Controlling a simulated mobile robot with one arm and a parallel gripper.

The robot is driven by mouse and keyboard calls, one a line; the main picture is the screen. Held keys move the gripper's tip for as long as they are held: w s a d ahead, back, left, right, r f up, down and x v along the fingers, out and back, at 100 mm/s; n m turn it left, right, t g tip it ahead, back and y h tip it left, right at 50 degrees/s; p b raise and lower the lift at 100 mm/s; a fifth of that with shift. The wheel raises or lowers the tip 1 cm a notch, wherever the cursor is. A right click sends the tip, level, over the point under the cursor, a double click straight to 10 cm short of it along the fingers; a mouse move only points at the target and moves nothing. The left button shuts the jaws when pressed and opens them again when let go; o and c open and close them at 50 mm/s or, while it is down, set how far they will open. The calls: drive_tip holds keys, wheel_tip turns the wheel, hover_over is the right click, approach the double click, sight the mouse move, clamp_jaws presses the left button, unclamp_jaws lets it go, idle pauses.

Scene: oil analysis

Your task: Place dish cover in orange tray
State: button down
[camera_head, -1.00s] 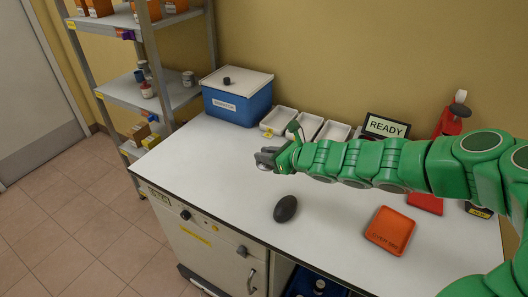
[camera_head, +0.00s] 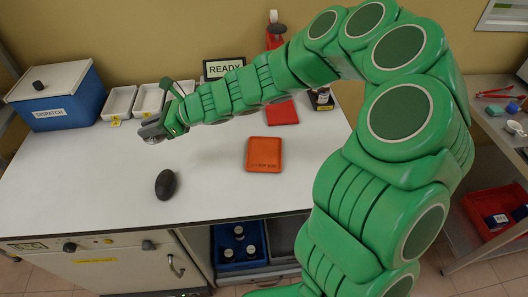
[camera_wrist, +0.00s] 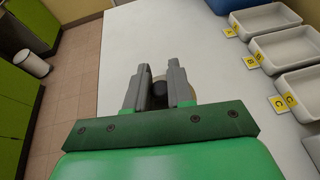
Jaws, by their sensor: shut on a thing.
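My gripper (camera_head: 152,131) is above the left part of the white bench, in front of the white trays. In the wrist view my gripper (camera_wrist: 160,88) is shut on the dish cover (camera_wrist: 159,87), seen as a dark knob with a pale rim behind it. Most of the cover is hidden by the fingers. The orange tray (camera_head: 264,154) lies flat on the bench, right of the gripper and nearer the front edge. It looks empty, with dark lettering on its front edge.
A black egg-shaped object (camera_head: 166,184) lies on the bench in front of the gripper. A blue dispatch box (camera_head: 58,96) stands at the back left, beside white trays (camera_head: 118,102). A red flat item (camera_head: 282,112) lies behind the orange tray. Bare bench (camera_head: 215,165) lies between.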

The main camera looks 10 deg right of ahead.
drive_tip(key=s+d, duration=0.2)
drive_tip(key=d, duration=1.5)
drive_tip(key=s+d+f+n+g, duration=0.1)
drive_tip(key=s+d+g, duration=0.1)
drive_tip(key=s+d, duration=1)
hover_over(263, 155)
drive_tip(key=s, duration=0.1)
drive_tip(key=shift+y, duration=0.3)
wheel_tip(263, 155, down, 9)
drive_tip(key=shift+r, duration=0.15)
drive_tip(key=shift+w+f, duration=0.55)
drive_tip(key=shift+f, duration=1.7)
